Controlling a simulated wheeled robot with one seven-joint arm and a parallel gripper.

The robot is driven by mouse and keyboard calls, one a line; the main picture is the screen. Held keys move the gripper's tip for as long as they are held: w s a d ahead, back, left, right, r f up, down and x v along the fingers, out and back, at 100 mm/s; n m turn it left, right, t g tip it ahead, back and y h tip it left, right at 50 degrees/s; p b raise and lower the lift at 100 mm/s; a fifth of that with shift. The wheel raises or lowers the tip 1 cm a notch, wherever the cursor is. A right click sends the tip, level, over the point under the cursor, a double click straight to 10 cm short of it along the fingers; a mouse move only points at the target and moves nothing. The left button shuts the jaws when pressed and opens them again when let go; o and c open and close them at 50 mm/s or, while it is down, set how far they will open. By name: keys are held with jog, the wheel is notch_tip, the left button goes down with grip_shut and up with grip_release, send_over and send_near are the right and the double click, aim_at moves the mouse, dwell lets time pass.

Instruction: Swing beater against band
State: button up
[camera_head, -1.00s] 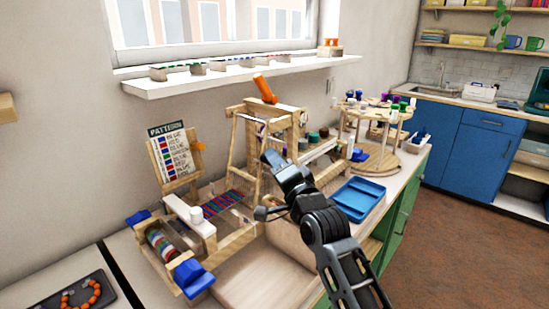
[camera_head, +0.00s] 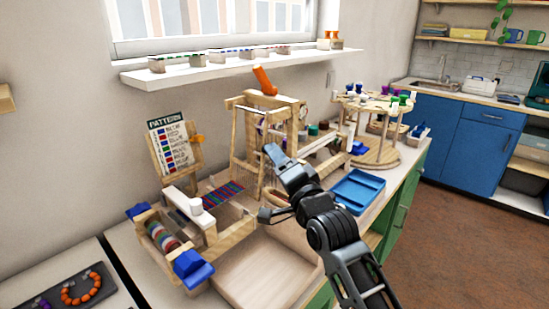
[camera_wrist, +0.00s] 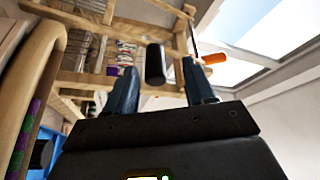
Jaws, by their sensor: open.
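The wooden loom (camera_head: 296,128) stands on the bench, and its slatted beater frame (camera_head: 235,140) hangs at the front, close to upright. The red and blue band (camera_head: 222,194) lies in front of and below the beater, apart from it. My gripper (camera_head: 272,155) is just right of the beater in the head view and hides part of the loom. In the wrist view my blue-grey fingers (camera_wrist: 160,82) are open. A dark cylinder (camera_wrist: 155,63) shows between the fingertips; I cannot tell whether they touch it. The band's front edge is not clear in the wrist view.
An orange lever (camera_head: 264,80) tops the loom. A pattern card (camera_head: 172,148) stands left. A blue tray (camera_head: 358,190) and a round spool stand (camera_head: 375,150) are on the right. An empty wooden tray (camera_head: 262,275) lies in front. The windowsill shelf (camera_head: 190,72) overhangs behind.

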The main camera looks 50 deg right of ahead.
jog(key=shift+b+v, duration=0.6)
jog(key=shift+v, duration=1.95)
jog(key=s+a+f+n+g+y, duration=0.1)
jog(key=s+a+f+n+y, duration=0.1)
jog(key=s+a+f+n, duration=0.45)
jog(key=s+a+f+n+y, duration=0.2)
jog(key=s+a, duration=0.2)
jog(key=s, duration=0.6)
jog(key=s+a+f+n+g+y, duration=0.1)
jog(key=s+a+f+n+y, duration=0.1)
jog(key=s+a+f+n, duration=0.45)
jog(key=s+a+r+n+g+y, duration=0.1)
jog(key=s+r, duration=0.3)
jog(key=s, duration=0.8)
jog(key=shift+a+r+n+g, duration=0.15)
jog(key=shift+a+n+g, duration=0.15)
jog(key=shift+a+n, duration=0.35)
jog(key=shift+a, duration=0.1)
